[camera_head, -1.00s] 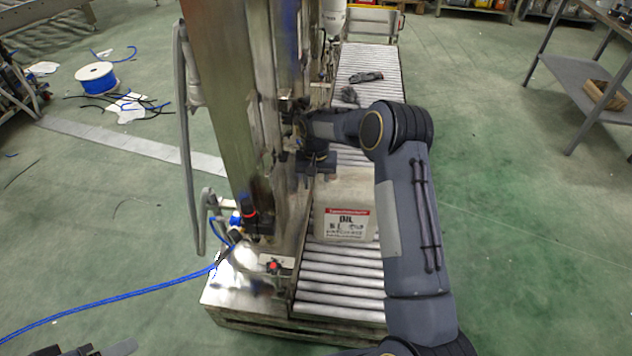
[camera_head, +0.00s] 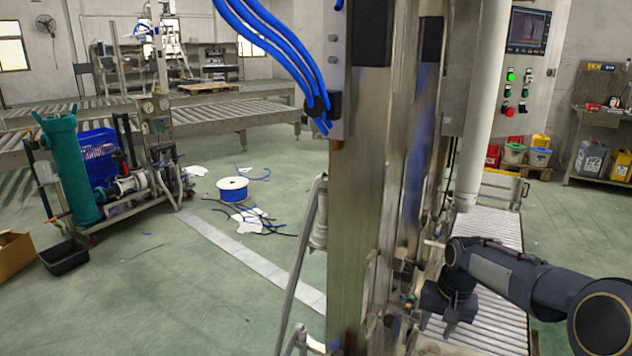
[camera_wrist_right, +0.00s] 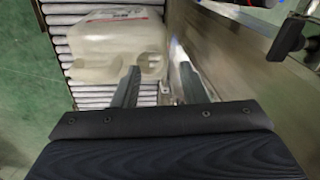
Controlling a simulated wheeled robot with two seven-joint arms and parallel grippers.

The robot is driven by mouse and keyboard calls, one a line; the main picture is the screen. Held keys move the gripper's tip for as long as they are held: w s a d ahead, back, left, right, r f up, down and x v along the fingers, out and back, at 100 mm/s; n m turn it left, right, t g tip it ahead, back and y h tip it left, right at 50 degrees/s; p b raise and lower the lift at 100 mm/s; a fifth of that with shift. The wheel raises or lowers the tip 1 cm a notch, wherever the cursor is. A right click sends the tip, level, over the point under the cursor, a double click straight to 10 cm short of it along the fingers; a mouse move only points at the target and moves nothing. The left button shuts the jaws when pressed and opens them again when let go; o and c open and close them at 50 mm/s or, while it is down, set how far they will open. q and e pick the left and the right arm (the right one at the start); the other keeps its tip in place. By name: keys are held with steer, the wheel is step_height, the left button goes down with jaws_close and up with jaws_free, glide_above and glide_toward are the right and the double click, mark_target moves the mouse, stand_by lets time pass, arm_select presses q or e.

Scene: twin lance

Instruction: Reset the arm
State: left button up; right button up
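My right arm comes in from the right in the head view, its dark gripper (camera_head: 438,322) beside the metal column (camera_head: 362,180) and above the roller conveyor (camera_head: 495,228). In the right wrist view the two fingers of the gripper (camera_wrist_right: 156,74) stand apart with nothing held between them. A pale translucent jug (camera_wrist_right: 112,42) with a red-and-white label lies beyond the left finger, on the rollers. I cannot tell whether the finger touches it. The jug does not show in the head view now. My left gripper is not in view.
The tall column stands close to my right gripper. A control panel (camera_head: 526,48) with lit buttons is behind it. Blue hoses (camera_head: 270,40) hang at the top. A blue cable spool (camera_head: 232,188) lies on the floor, and a green cylinder machine (camera_head: 70,165) stands at left.

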steer(key=s+a+r+n+t+y, duration=0.1)
steer(key=s+r, duration=0.4)
steer(key=s, duration=0.3)
steer(key=s+a+r+t+y, duration=0.1)
steer(key=s+r, duration=0.3)
steer(key=s, duration=0.5)
steer(key=s+a+f+n+t, duration=0.1)
steer(key=s+a+f, duration=0.15)
steer(key=s, duration=0.45)
steer(key=s+a+f+n+t, duration=0.1)
steer(key=s+a+t, duration=0.15)
steer(key=s, duration=0.45)
step_height(320, 180, up, 18)
steer(key=g+p, duration=0.1)
steer(key=p, duration=1.6)
steer(key=shift+a+f+y, duration=0.25)
steer(key=shift+a+y, duration=0.05)
steer(key=shift+y, duration=0.1)
